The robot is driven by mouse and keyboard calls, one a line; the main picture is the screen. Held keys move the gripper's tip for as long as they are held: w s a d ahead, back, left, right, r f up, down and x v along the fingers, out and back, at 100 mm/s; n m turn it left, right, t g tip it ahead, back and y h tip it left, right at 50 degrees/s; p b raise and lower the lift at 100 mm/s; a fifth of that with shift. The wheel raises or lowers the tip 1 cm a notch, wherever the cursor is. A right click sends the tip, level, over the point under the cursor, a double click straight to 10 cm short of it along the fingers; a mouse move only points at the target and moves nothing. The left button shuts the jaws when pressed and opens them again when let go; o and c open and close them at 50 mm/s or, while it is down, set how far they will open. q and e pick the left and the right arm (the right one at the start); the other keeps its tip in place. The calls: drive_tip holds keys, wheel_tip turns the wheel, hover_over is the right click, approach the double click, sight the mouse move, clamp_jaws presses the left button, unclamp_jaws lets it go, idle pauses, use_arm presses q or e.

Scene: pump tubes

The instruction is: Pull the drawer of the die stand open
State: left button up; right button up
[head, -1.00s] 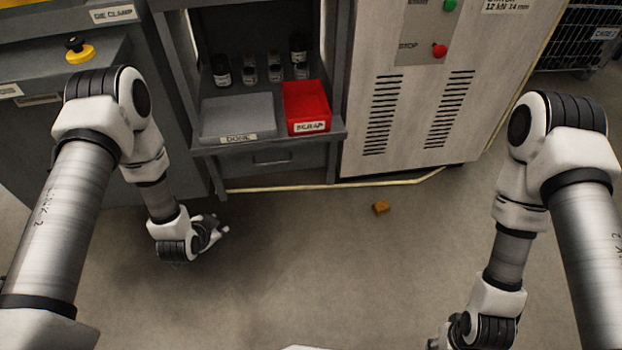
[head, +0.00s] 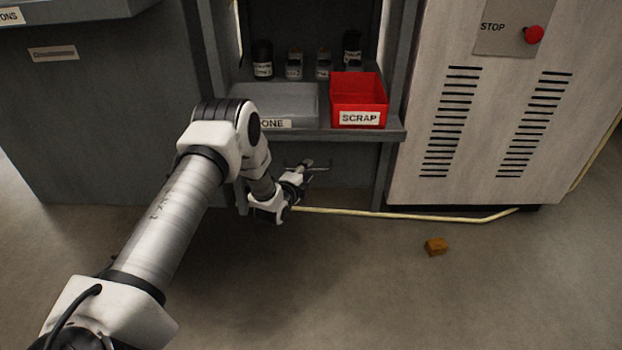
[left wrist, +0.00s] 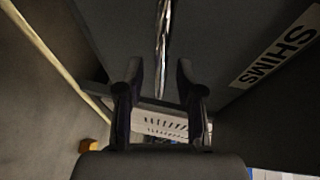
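The drawer (head: 350,172) is the dark grey front under the shelf of the die stand; it looks shut. In the left wrist view its face (left wrist: 225,45) carries a white SHIMS label (left wrist: 275,52). Its shiny bar handle (left wrist: 163,45) runs in from the top, in line with the gap between my left fingers. My left gripper (head: 310,168) is at the handle in the head view, partly hiding it. In the left wrist view this gripper (left wrist: 160,75) is open, with a gap on each side of the bar. My right gripper is out of view.
A grey DONE tray (head: 290,98) and a red SCRAP bin (head: 358,92) stand on the shelf above, with small dark bottles behind. A pale cabinet (head: 490,150) stands right. A brown block (head: 436,246) lies on the otherwise clear floor.

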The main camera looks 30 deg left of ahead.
use_arm(q)
drive_tip(key=shift+w+a+f, duration=0.1)
drive_tip(key=shift+w+f, duration=0.15)
drive_tip(key=shift+w, duration=0.3)
drive_tip(key=shift+w+r, duration=0.15)
drive_tip(key=shift+w, duration=0.1)
clamp_jaws()
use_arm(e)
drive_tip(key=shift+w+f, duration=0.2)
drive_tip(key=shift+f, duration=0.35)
use_arm(q)
drive_tip(key=shift+s, duration=0.1)
